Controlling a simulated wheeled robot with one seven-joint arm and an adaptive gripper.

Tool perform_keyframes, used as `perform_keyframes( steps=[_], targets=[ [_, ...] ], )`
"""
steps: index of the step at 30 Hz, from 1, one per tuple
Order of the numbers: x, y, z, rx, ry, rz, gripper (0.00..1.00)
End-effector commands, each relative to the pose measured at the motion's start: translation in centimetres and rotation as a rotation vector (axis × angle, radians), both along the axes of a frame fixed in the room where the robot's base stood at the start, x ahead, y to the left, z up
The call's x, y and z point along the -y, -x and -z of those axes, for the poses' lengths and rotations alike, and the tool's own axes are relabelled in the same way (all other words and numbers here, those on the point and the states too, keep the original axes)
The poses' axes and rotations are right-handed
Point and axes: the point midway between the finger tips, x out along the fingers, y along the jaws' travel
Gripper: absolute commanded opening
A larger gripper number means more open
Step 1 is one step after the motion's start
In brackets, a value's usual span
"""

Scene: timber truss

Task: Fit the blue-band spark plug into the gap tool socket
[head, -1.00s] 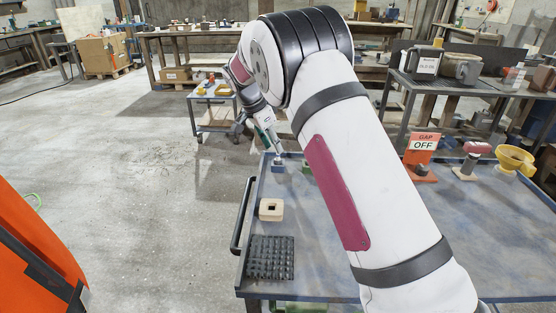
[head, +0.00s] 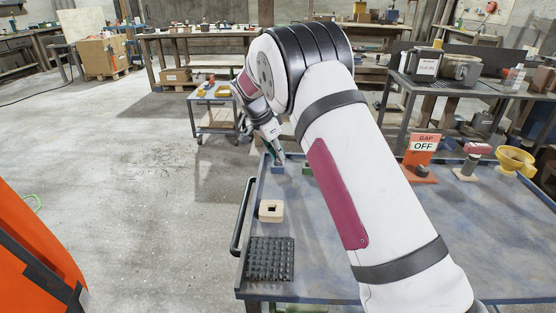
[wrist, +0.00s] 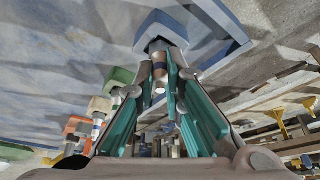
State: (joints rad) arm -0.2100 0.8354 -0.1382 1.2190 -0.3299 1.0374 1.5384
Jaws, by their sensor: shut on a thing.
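My gripper (head: 277,157) is low over the far left corner of the blue table, at a small blue block (head: 278,169). In the wrist view its teal fingers (wrist: 162,88) are shut on a slim part with a copper-brown section and a pale end, which looks like a spark plug (wrist: 159,71). I cannot make out a blue band on it. The blue block (wrist: 158,28) is just beyond the fingertips in the wrist view. The plug's far end is hidden, so I cannot tell whether it sits in the block. The sign (head: 423,142) reads GAP OFF.
A green block (head: 308,168) is just right of the blue one, partly behind my arm. A cream block with a square hole (head: 271,210) and a black studded mat (head: 270,259) lie nearer. A red-topped stand (head: 473,160) and yellow funnel (head: 515,160) stand right.

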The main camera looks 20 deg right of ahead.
Motion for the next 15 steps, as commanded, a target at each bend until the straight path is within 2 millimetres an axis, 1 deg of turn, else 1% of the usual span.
perform_keyframes(
  steps=[4, 8, 11, 15],
  targets=[
    [0.0, 0.0, 0.2, -0.002, 0.001, 0.001, 0.00],
    [0.0, 0.0, -0.3, -0.002, 0.001, 0.001, 0.00],
    [0.1, 0.0, -1.1, -0.001, 0.001, 0.000, 0.00],
    [0.0, 0.0, -2.7, 0.001, 0.001, 0.001, 0.00]
  ],
)
